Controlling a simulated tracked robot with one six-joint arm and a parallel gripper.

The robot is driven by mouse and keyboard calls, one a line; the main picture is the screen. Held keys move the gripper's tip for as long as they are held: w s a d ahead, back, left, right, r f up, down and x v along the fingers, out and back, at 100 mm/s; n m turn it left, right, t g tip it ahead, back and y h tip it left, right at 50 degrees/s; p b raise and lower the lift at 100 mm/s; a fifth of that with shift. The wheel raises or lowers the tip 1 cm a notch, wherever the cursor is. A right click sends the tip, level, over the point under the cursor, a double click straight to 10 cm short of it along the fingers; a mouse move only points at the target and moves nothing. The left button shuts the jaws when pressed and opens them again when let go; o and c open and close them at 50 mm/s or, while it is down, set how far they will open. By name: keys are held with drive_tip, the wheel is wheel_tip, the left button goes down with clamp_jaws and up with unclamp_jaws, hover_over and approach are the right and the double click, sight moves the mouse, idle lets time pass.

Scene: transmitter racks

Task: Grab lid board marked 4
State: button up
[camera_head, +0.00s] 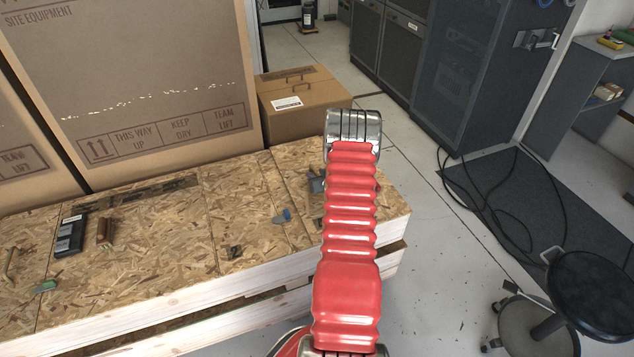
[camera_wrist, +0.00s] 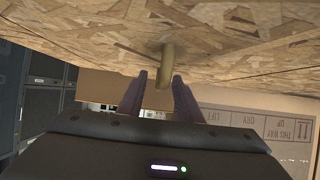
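The crate top of chipboard lid boards (camera_head: 240,190) lies left of centre in the head view, split by seams; I cannot read a number 4 on any of them. The rightmost board (camera_head: 393,208) is partly hidden by my red arm. In the wrist view, which looks upside down, a chipboard surface (camera_wrist: 90,30) fills the top, with a tan handle-like peg (camera_wrist: 165,65) standing out from it. My gripper (camera_wrist: 160,78) is open, its two fingers on either side of the peg with small gaps. In the head view my arm mostly hides the gripper.
Tall cardboard boxes (camera_head: 130,75) stand behind the crate top, with a smaller box (camera_head: 300,95) beside them. A black device (camera_head: 70,235), a brown block (camera_head: 104,230) and small bits lie on the boards. A stool (camera_head: 595,290) and cables (camera_head: 500,205) are at right.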

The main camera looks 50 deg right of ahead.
drive_tip(key=shift+w+d+f, duration=0.1)
drive_tip(key=shift+w, duration=0.05)
drive_tip(key=shift+c, duration=0.5)
clamp_jaws()
idle(1.1)
